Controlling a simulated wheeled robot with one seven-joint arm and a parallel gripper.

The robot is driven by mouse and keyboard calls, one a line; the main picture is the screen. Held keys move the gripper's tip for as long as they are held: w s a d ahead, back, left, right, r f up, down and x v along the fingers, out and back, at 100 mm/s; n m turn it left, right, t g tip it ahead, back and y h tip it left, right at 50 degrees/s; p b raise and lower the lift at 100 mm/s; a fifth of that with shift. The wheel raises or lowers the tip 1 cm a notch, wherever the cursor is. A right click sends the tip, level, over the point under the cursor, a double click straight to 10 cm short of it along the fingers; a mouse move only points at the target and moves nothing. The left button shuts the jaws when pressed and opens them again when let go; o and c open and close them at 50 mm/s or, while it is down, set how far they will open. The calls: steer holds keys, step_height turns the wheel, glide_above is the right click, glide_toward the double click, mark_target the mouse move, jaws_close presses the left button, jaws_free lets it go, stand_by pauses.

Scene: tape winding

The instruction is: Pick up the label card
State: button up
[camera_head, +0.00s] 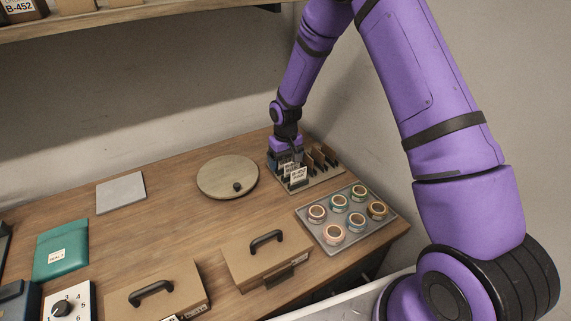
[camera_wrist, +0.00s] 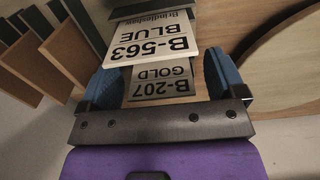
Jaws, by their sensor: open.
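Pale label cards stand in a rack (camera_head: 318,177) at the back right of the table. In the wrist view they appear upside down: a white card reading "B-563 BLUE" (camera_wrist: 152,42) and, partly covered by it, a grey card reading "B-207 GOLD" (camera_wrist: 160,82). My gripper (camera_wrist: 165,72) is open, its blue fingers on either side of the cards. The grey card shows between the fingers; the white card's edge lies near the fingertips. I cannot tell whether either finger touches a card. In the head view my gripper (camera_head: 287,160) is at the rack's left end and hides part of it.
Brown dividers (camera_wrist: 55,57) stand beside the cards. A round wooden turntable (camera_head: 222,180) is left of the rack. A grey tray (camera_head: 384,222) of several tape rolls is in front. Two handled brown boxes, one here (camera_head: 270,268), stand at the front. Mid-table is clear.

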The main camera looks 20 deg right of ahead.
steer(key=c, duration=1)
step_height(320, 180, up, 10)
steer(key=shift+f, duration=0.1)
